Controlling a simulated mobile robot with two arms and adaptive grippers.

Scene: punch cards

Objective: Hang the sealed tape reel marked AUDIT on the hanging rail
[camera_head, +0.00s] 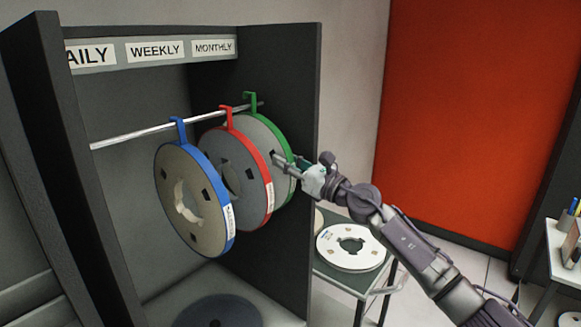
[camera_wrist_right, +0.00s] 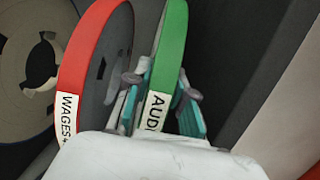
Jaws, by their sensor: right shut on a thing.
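The green-rimmed tape reel (camera_head: 286,143) is inside the open dark cabinet, rightmost of three reels. Its label reads "AUD…" in the right wrist view (camera_wrist_right: 157,108), the rest hidden. My right gripper (camera_head: 284,164) is shut on this reel's rim, one finger on each side, as the right wrist view also shows (camera_wrist_right: 161,91). The reel is upright, its green hook at the right end of the hanging rail (camera_head: 125,137). I cannot tell whether the hook rests on the rail. My left gripper is not in view.
A red reel (camera_head: 263,167) marked WAGES and a blue reel (camera_head: 190,200) hang left of the green one, the red very close. A dark disc (camera_head: 218,311) lies on the cabinet floor. A white reel (camera_head: 351,247) lies on a side table outside the cabinet wall (camera_head: 296,250).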

